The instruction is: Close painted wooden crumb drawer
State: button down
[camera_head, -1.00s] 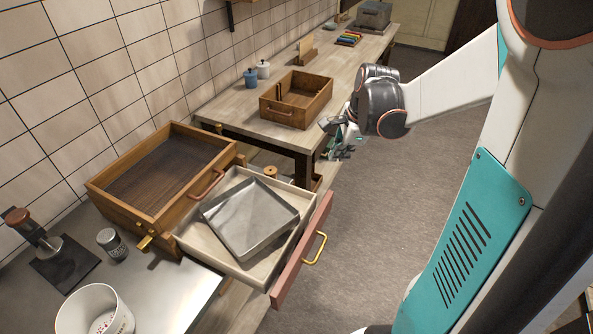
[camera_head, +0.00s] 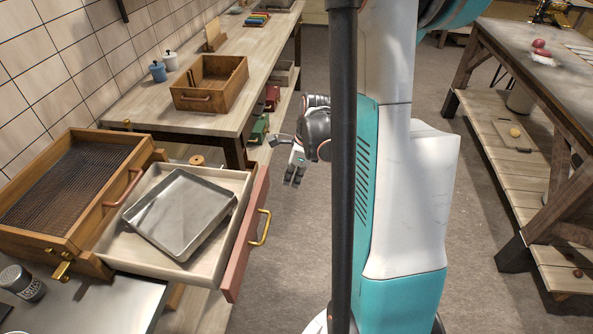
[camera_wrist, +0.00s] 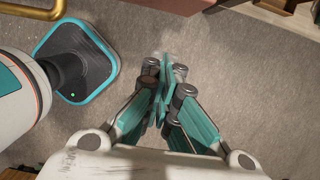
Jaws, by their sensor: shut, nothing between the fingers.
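The crumb drawer (camera_head: 232,178) has a pale wooden box, a painted pink-red front (camera_head: 246,236) and a brass handle (camera_head: 262,227). It stands pulled out to the right of a wooden housing (camera_head: 100,262). A grey metal tray (camera_head: 180,212) lies askew inside it. My gripper (camera_head: 293,182) is shut and empty, pointing down beyond and to the right of the drawer front, apart from it. In the wrist view, my gripper's fingers (camera_wrist: 163,72) are together over the floor. The brass handle (camera_wrist: 35,11) and the drawer front (camera_wrist: 160,4) show at the top edge.
A bench (camera_head: 135,110) with a wooden box (camera_head: 210,84) stands behind the drawer. A metal shaker (camera_head: 20,282) stands at the lower left. Another table (camera_head: 530,80) with a lower shelf is on the right. The grey floor (camera_head: 285,270) right of the drawer is clear.

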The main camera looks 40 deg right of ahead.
aim_at(178, 165)
jog(key=shift+w+a, duration=0.65)
jog(key=shift+w, duration=0.15)
jog(key=shift+w+a, duration=0.6)
jog(key=shift+w, duration=0.2)
jog(key=shift+w, duration=0.1)
jog(key=w+a, duration=0.6)
jog(key=w, duration=0.2)
jog(key=w+a+b, duration=0.1)
jog(key=w+a, duration=0.6)
jog(key=w, duration=0.1)
jog(key=w+a, duration=0.6)
jog(key=w, duration=0.2)
jog(key=shift+w+a, duration=0.2)
jog(key=shift+w, duration=0.15)
